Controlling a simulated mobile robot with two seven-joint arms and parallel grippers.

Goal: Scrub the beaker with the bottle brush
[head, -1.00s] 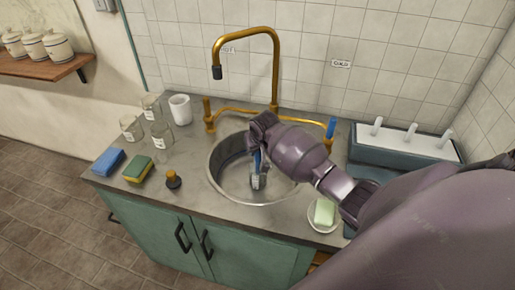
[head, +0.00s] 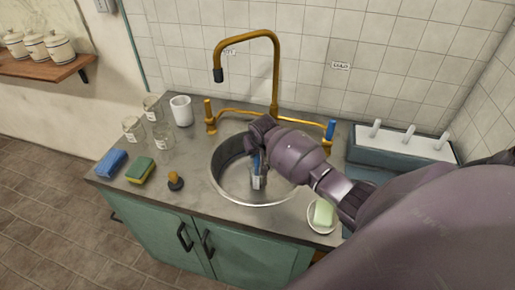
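A small glass beaker (head: 258,182) with a pale label stands inside the round metal sink (head: 228,188). The blue bottle brush (head: 256,162) hangs from my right gripper (head: 257,142), and its lower end is at the beaker's mouth, seemingly inside it. My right gripper is over the sink and appears shut on the brush; my own wrist partly hides the fingers. My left gripper is not in view.
A brass tap (head: 275,75) arches behind the sink. Glass jars (head: 134,130), a white mug (head: 181,111), a blue sponge (head: 112,162), a yellow-green sponge (head: 140,170) and a small brush (head: 175,181) stand left. Soap (head: 323,212) and a pegged rack (head: 400,150) are right.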

